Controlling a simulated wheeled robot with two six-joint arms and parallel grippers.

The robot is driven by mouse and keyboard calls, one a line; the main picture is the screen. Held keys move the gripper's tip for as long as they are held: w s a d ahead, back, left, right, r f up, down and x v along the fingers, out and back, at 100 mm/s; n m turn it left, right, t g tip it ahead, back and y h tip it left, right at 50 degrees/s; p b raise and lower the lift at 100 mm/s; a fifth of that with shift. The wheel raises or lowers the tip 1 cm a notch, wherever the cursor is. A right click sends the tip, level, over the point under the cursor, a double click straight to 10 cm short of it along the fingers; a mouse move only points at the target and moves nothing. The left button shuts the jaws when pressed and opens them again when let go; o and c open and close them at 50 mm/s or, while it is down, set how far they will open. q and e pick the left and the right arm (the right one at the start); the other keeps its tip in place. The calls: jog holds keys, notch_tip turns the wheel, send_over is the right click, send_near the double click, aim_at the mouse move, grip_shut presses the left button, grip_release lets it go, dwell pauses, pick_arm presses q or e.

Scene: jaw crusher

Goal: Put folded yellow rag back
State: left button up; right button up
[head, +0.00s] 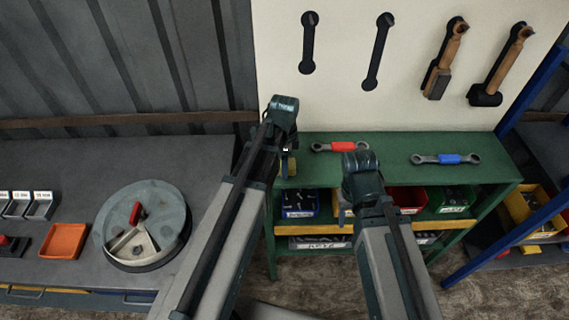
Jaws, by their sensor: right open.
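I cannot make out a folded yellow rag for certain. A small dull-yellow patch (291,165) shows at the left end of the green bench, beside and below my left wrist; I cannot tell what it is. My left gripper (285,150) is mostly hidden by its own arm over that bench end, so its jaws cannot be read. My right gripper (356,162) is over the front of the bench, open, with its fingers largely hidden by the wrist. I see nothing held in it.
The green bench (400,180) carries a red-handled wrench (343,147) and a blue-handled wrench (447,159), with bins below. Tools hang on the white panel (340,105). A grey worktable (80,170) at left holds a round tray (170,215) and an orange dish (64,241).

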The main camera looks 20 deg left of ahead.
pick_arm(q)
jog(key=shift+o, duration=1)
notch_tip(320, 180, up, 12)
jog(key=r+p, duration=0.1)
jog(key=p, duration=1.2)
jog(key=s+d+n+y, duration=0.1)
jog(key=s+d+n, duration=0.9)
jog(key=s, duration=0.4)
jog(key=shift+s+d+f+n+b, duration=0.15)
jog(key=shift+d+f+n+b, duration=0.15)
jog(key=shift+n, duration=0.3)
notch_tip(320, 180, down, 14)
jog(key=b, duration=1.3)
jog(key=shift+r+b, duration=0.25)
jog(key=shift+b, duration=0.05)
